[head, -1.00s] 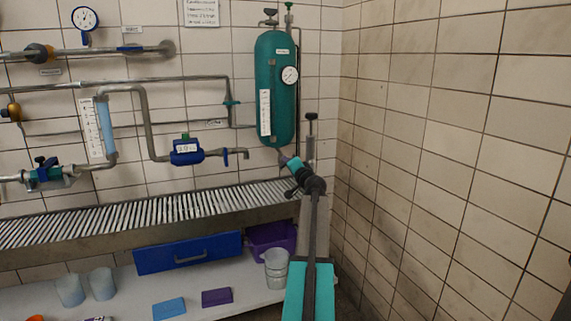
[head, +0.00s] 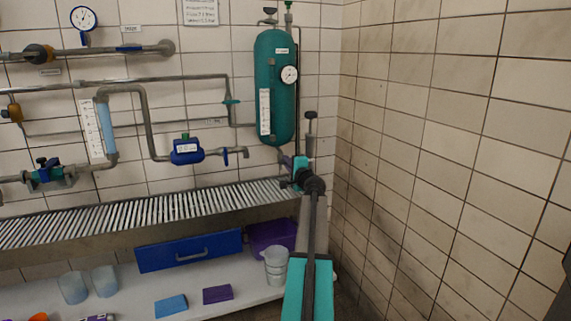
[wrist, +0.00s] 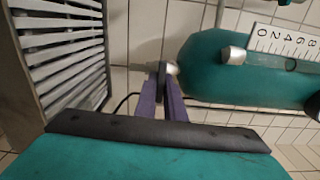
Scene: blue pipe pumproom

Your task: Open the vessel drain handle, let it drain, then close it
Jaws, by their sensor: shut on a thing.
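The green vessel (head: 275,85) hangs on the tiled wall near the corner, with a gauge and a white level scale; its lower end also shows in the wrist view (wrist: 225,75). A silver drain fitting (wrist: 172,67) projects from its bottom end. The dark drain handle (wrist: 161,78) sits beside the fitting. My gripper (wrist: 163,92) has its two purple fingers closed around the handle. In the head view my gripper (head: 286,160) is just below the vessel, partly hidden by my wrist. I cannot tell whether liquid flows.
A slatted metal grating (head: 150,213) runs along the wall below the pipes. A clear beaker (head: 276,265) stands on the lower shelf beside a purple bin (head: 270,236) and a blue drawer (head: 190,250). The bare tiled wall (head: 450,150) bounds the right side.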

